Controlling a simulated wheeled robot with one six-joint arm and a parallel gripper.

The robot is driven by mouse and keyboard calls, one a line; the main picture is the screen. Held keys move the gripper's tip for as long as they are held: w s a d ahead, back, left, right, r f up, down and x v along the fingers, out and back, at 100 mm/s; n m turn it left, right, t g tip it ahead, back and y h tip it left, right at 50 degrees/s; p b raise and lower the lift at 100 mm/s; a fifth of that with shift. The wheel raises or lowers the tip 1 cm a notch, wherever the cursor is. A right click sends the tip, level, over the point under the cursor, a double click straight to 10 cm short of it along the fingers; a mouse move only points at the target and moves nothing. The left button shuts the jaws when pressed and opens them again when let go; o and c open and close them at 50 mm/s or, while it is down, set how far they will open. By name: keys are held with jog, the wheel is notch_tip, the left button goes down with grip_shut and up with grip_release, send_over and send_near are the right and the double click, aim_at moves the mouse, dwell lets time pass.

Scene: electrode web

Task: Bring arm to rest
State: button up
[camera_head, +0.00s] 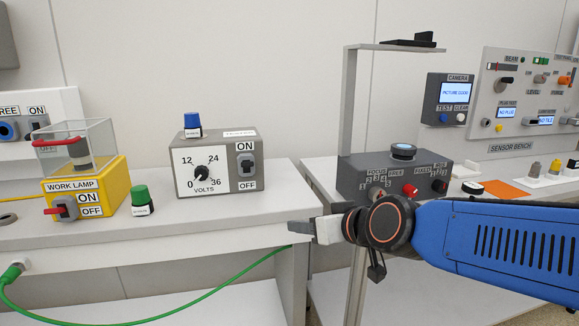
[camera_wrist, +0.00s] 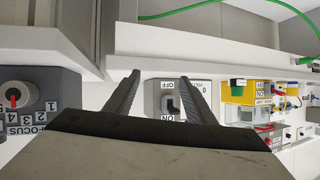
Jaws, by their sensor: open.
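My gripper (camera_head: 302,227) reaches in from the right at the end of my blue arm (camera_head: 500,240). It is in front of the left bench's right edge, near the gap between the two benches. In the wrist view my gripper (camera_wrist: 155,88) shows two dark fingers spread apart with nothing between them. Beyond them, the ON/OFF switch (camera_wrist: 170,103) of the volts box shows between the fingers. I see no contact between the fingers and anything.
The volts box (camera_head: 212,170) and yellow work lamp box (camera_head: 85,188) stand on the left bench (camera_head: 225,217). The focus box (camera_head: 395,172) and sensor bench panel (camera_head: 525,100) stand on the right. A green cable (camera_head: 150,318) hangs in front.

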jog(key=s+d+f+m+g+h, duration=0.2)
jog(key=s+d+f, duration=0.4)
jog(key=s+d, duration=0.3)
jog(key=s+d+f+m+g+h, duration=0.2)
jog(key=s+d+f, duration=0.4)
jog(key=s+d, duration=0.4)
jog(key=d+g+h, duration=0.1)
jog(key=d+h, duration=0.1)
jog(key=d, duration=0.3)
jog(key=shift+s+f+m+g+h, duration=0.3)
jog(key=shift+f+g, duration=0.1)
jog(key=shift+d, duration=0.1)
jog(key=shift+c, duration=0.4)
